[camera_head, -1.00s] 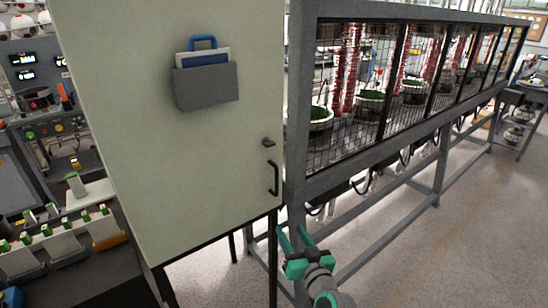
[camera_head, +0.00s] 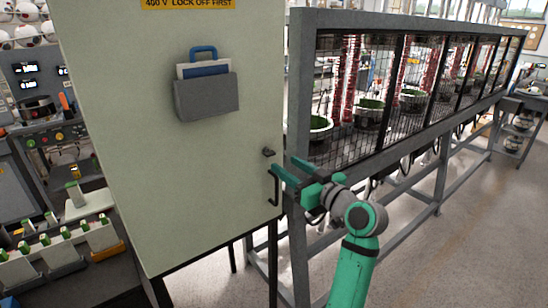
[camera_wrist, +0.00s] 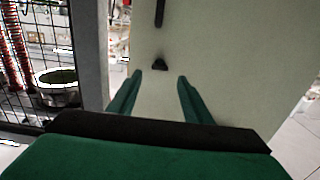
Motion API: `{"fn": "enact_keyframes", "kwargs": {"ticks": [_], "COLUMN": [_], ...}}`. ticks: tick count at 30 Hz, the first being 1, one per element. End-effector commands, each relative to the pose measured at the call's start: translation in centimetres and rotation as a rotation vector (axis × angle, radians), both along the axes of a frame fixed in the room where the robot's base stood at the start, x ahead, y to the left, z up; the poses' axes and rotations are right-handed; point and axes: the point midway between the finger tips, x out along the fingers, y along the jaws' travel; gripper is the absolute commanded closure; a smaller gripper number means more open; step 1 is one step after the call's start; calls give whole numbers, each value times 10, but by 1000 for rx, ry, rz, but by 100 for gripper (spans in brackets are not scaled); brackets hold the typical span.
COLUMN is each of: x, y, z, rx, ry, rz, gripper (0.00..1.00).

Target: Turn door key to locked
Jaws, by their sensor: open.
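The door (camera_head: 215,180) is a pale green cabinet panel, closed as far as I can see. A small dark key (camera_head: 269,152) sticks out near its right edge, above a black bar handle (camera_head: 275,190). My gripper (camera_head: 284,165) is open and empty, in front of the door's right edge beside the key and handle. In the wrist view, the key (camera_wrist: 160,64) shows beyond the two green fingertips (camera_wrist: 160,84), in line with the gap between them. The handle's end (camera_wrist: 160,14) shows above it there. The fingers look apart from the key. The keyhole markings cannot be made out.
A grey document holder (camera_head: 206,97) is on the door, below a yellow warning sign (camera_head: 188,4). A grey-framed mesh enclosure (camera_head: 296,90) stands right of the door. A bench with green-topped items (camera_head: 65,245) is at left. Floor at right (camera_head: 470,250) is clear.

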Motion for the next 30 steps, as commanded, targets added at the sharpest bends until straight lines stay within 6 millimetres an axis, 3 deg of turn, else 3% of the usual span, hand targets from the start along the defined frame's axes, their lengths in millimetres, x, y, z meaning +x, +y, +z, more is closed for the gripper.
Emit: {"fn": "enact_keyframes", "kwargs": {"ticks": [6, 12, 25, 26, 30], "x": [32, 52, 60, 60, 60], "y": [24, 39, 44, 44, 44], "z": [0, 0, 0, 0, 0], "rx": [1, 0, 0, 0, 0], "ry": [1, 0, 0, 0, 0], "rz": [2, 1, -1, -1, -1], "gripper": [55, 55, 55, 57, 91]}}
